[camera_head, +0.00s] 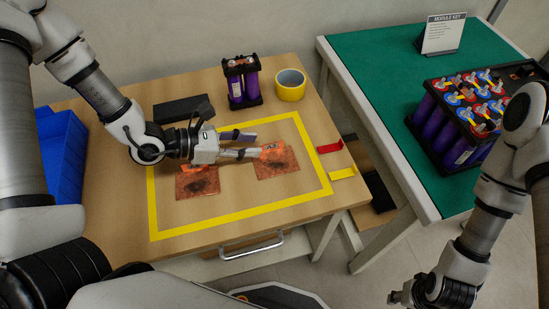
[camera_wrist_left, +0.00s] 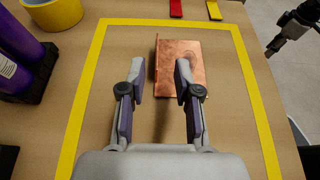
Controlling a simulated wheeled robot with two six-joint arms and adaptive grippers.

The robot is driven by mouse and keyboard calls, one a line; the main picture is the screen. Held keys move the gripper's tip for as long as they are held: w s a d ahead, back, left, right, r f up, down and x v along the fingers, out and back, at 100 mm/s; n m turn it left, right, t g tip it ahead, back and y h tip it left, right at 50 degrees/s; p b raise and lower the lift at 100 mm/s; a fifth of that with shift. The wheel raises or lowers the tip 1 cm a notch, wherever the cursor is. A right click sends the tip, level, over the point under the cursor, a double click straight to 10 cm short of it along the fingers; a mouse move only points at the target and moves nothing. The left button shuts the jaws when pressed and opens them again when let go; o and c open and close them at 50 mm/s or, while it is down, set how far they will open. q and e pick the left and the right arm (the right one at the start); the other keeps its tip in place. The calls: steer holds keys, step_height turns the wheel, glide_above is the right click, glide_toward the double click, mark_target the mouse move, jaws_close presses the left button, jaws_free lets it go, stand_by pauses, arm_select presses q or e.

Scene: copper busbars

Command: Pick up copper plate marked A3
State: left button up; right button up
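Two copper plates lie inside a yellow tape frame on the wooden table in the head view: a left plate (camera_head: 197,184) and a right plate (camera_head: 277,167). Each has an orange-lit raised edge and a dark smudge; I cannot read any A3 marking.
Purple cells (camera_head: 241,82) and a yellow tape roll (camera_head: 291,85) stand behind the frame, beside a black block (camera_head: 182,108). A blue bin (camera_head: 62,155) is at left. Red (camera_head: 330,148) and yellow (camera_head: 343,173) strips lie at right. A green table (camera_head: 385,85) holds a battery module (camera_head: 470,110).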

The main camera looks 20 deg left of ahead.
mark_target(267, 144)
arm_select(q)
steer(key=x, duration=0.4)
steer(key=shift+w+f+b, duration=0.15)
steer(key=shift+w+b, duration=0.15)
steer(key=shift+b, duration=0.1)
steer(key=shift+w+d, duration=0.2)
steer(key=shift+d, duration=0.2)
steer(key=shift+a, duration=0.1)
steer(key=shift+c, duration=0.7)
jaws_close()
